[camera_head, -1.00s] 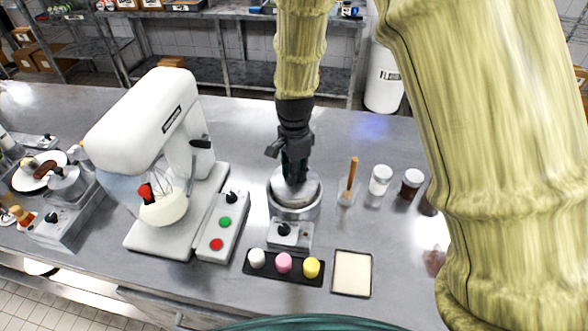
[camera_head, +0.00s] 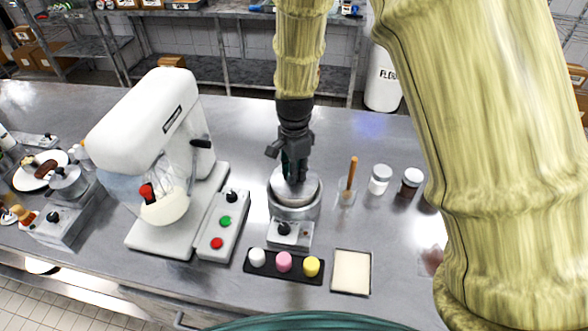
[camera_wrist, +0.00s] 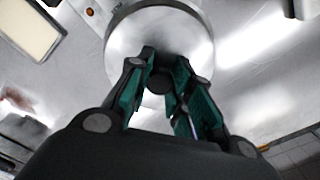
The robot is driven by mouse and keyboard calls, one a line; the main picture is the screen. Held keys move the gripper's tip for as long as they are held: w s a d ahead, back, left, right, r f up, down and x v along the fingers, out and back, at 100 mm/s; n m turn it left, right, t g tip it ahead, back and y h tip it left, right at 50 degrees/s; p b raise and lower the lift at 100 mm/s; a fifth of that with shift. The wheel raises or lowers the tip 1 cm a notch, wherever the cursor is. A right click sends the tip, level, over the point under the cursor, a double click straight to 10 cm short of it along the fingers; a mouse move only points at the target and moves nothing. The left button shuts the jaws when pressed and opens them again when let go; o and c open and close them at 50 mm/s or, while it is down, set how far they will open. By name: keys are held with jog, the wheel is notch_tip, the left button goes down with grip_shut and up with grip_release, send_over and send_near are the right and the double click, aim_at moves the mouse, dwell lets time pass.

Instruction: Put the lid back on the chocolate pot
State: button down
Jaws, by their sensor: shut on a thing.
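A round steel pot (camera_head: 295,212) stands on a small unit with a black knob, in the middle of the counter in the head view. A pale metal lid (camera_head: 308,187) lies over its mouth, apparently level. It also shows as a big disc in the wrist view (camera_wrist: 190,45). My gripper (camera_head: 294,178) points down over the pot. In the wrist view my gripper's green-padded fingers (camera_wrist: 164,85) close around the lid's dark knob (camera_wrist: 159,82). I cannot tell whether the lid rests on the rim or hangs just above it.
A white stand mixer (camera_head: 155,150) and a button box (camera_head: 220,226) stand left of the pot. In front are a black tray (camera_head: 250,272) of coloured pieces and a pale framed slab (camera_head: 351,272). Right are a glass with a wooden stick (camera_head: 347,192) and jars (camera_head: 380,180).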

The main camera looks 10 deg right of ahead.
jog(key=c, duration=0.7)
grip_release()
jog(key=shift+r, duration=0.15)
jog(key=shift+r+p, duration=2.95)
jog(key=shift+r, duration=0.4)
grip_shut()
